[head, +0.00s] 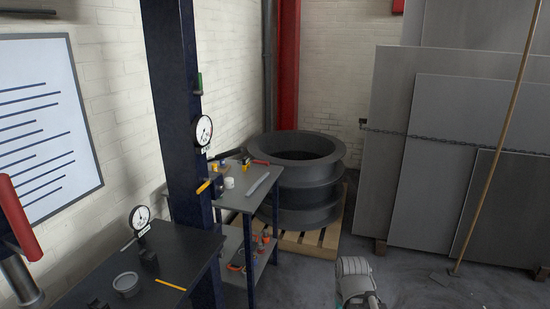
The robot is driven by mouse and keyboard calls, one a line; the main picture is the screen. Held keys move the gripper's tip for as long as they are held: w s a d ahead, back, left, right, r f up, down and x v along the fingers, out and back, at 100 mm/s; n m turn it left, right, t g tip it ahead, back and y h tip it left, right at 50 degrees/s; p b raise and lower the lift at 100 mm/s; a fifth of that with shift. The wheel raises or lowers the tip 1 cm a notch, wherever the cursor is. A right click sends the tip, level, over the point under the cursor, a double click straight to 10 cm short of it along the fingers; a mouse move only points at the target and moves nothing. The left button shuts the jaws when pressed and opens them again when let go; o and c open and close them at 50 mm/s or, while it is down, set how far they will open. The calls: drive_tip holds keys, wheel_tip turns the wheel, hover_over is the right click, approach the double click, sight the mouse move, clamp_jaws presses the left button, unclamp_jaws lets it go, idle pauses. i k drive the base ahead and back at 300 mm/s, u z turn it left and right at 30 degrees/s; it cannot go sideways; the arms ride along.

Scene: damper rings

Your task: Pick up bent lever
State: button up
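I cannot clearly make out a bent lever. A long, thin grey piece (257,184) lies at a slant on the small dark table (234,199) in the middle of the head view; it is too small to tell whether it is bent. A red-handled item (258,162) lies at that table's back edge. A rounded light-grey part at the bottom edge, right of centre, looks like part of my own arm. My gripper's fingers do not show.
A dark bench (190,250) with a gauge (140,219) and round part (126,284) stands front left, beside a blue column (174,100). Stacked dark rings (312,190) sit on a pallet (323,244). Metal sheets (440,160) and a pole (497,140) lean at right. Floor front right is mostly clear.

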sight(256, 184)
drive_tip(key=u, duration=0.25)
drive_tip(key=i, duration=1.6)
drive_tip(key=u, duration=0.25)
